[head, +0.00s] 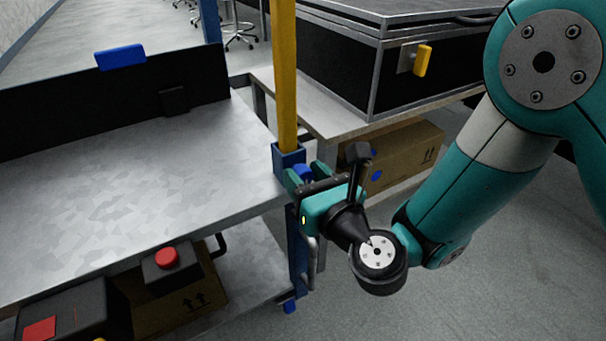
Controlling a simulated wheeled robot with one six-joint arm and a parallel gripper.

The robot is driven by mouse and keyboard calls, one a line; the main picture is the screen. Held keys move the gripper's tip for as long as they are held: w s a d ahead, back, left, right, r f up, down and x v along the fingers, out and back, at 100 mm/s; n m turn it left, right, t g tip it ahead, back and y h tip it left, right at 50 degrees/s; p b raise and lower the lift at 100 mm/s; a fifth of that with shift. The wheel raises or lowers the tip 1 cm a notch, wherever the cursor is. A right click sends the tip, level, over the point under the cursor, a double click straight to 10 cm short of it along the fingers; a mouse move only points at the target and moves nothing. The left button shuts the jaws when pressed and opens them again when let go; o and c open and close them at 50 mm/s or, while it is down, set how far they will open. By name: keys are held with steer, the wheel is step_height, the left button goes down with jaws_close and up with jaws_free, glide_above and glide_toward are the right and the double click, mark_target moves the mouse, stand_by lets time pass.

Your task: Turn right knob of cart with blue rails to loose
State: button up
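A cart with a grey top (130,200) fills the left side. A yellow upright (284,75) stands in a blue corner socket (288,158) at its right edge. A small blue knob (304,172) shows beside the socket, partly hidden by my gripper. My gripper (304,178) is at this corner, with its teal fingers on either side of the knob. Whether they touch or grip the knob cannot be made out. A blue upright (209,20) stands at the far corner of the cart. The knob's setting cannot be read.
A black flight case (330,70) with a yellow latch rests on a neighbouring table at the right, above a cardboard box (408,155). A red-button box (168,268) sits under the cart top. Open floor (480,290) lies at lower right.

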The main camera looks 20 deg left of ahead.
steer(key=c, duration=0.5)
